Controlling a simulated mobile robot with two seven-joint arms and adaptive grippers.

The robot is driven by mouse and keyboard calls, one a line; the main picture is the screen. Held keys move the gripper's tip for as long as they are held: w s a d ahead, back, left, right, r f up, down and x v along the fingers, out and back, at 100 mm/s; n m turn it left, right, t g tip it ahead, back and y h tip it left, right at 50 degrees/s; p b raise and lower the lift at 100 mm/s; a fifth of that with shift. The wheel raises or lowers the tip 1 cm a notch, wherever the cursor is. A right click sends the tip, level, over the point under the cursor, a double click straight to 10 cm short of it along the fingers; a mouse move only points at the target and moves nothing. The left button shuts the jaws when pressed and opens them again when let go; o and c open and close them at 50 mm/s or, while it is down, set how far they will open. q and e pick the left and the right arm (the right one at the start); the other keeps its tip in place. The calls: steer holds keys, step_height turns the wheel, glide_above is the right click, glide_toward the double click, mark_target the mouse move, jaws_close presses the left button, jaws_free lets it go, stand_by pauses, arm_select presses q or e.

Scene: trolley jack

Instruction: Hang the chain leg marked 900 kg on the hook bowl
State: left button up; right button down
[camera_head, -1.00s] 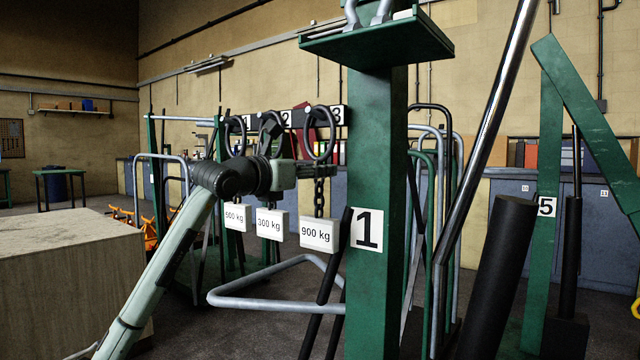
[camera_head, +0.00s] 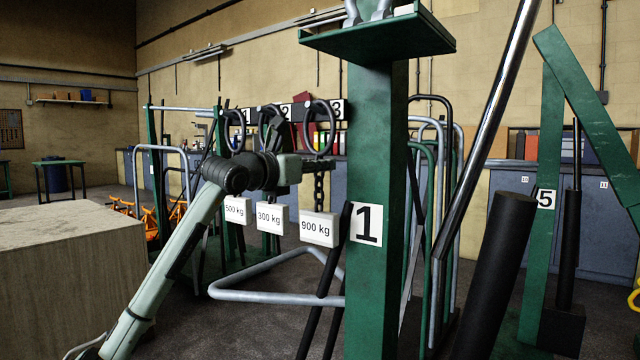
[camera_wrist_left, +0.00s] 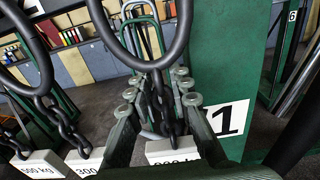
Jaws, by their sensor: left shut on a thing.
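The 900 kg chain leg hangs from hook 3, with its ring (camera_head: 319,128) at the top, a short dark chain (camera_head: 319,186) below and a white "900 kg" tag (camera_head: 319,229) at the bottom. My left gripper (camera_head: 316,167) is at the chain just under the ring. In the left wrist view its fingers (camera_wrist_left: 165,98) stand on both sides of the dark links, shut on them. The 900 kg tag (camera_wrist_left: 172,151) hangs below the fingers, partly hidden. My right gripper is not in view. I cannot make out the hook bowl.
The 300 kg tag (camera_head: 270,219) and 500 kg tag (camera_head: 236,211) hang close by on the left. A green post (camera_head: 375,280) marked 1 stands just right of the chain. A wooden block (camera_head: 70,260) is at left.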

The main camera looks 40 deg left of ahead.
mark_target(317, 154)
arm_select(q)
jaws_close()
steer(key=shift+r+p, duration=0.7)
steer(key=shift+r, duration=0.45)
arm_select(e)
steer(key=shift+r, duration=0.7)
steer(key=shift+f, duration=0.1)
